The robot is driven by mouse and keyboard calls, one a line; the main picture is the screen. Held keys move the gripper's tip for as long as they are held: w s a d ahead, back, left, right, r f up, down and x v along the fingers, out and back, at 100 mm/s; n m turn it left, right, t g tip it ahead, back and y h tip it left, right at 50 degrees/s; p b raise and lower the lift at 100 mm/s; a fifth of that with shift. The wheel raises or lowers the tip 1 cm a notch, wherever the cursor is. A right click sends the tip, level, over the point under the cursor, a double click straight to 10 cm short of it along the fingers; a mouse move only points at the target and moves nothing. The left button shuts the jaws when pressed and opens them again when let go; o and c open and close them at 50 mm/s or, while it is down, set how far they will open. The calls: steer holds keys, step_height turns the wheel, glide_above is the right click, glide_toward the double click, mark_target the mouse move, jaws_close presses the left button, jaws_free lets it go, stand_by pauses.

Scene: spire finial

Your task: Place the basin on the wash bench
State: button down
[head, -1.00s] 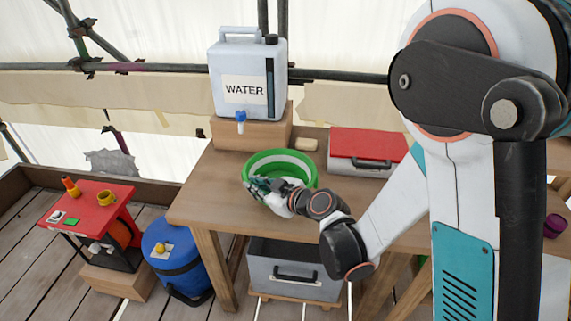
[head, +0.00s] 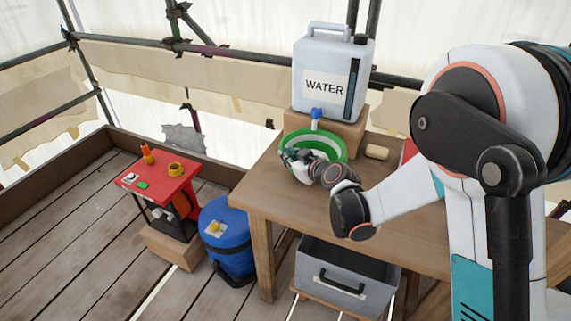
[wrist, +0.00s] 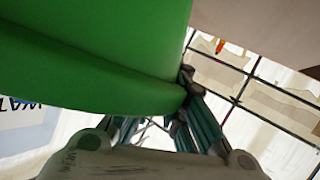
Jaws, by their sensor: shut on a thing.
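The green basin (head: 334,140) has a white band and is seen over the wooden wash bench (head: 262,187), in front of the water container's block. It hangs close over or rests on the top; I cannot tell which. My gripper (head: 290,155) is shut on the basin's near-left rim in the head view. In the wrist view, the basin's green wall (wrist: 90,60) fills the upper left, with the fingers (wrist: 186,95) at its edge. The basin's inside is only partly visible.
A white water container (head: 325,80) with a blue tap (head: 316,113) stands on a wooden block (head: 348,128). A soap-like bar (head: 377,152) lies to the right. A blue barrel (head: 228,240) and red table (head: 160,182) stand left of the bench. The bench's left front top is clear.

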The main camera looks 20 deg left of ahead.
steer(key=shift+w+a, duration=0.6)
steer(key=shift+a, duration=0.15)
steer(key=shift+w+a+f+b, duration=0.15)
steer(key=shift+f+b, duration=0.15)
steer(key=shift+b, duration=0.15)
step_height(320, 180, down, 3)
steer(key=shift+f+b, duration=0.1)
steer(key=shift+b, duration=0.75)
steer(key=shift+r, duration=0.2)
steer(key=shift+f, duration=0.15)
steer(key=c, duration=1.7)
jaws_free()
steer(key=shift+o, duration=0.2)
steer(key=shift+r, duration=0.2)
steer(key=p+v, duration=0.3)
steer(key=v, duration=0.9)
steer(key=shift+p, duration=0.3)
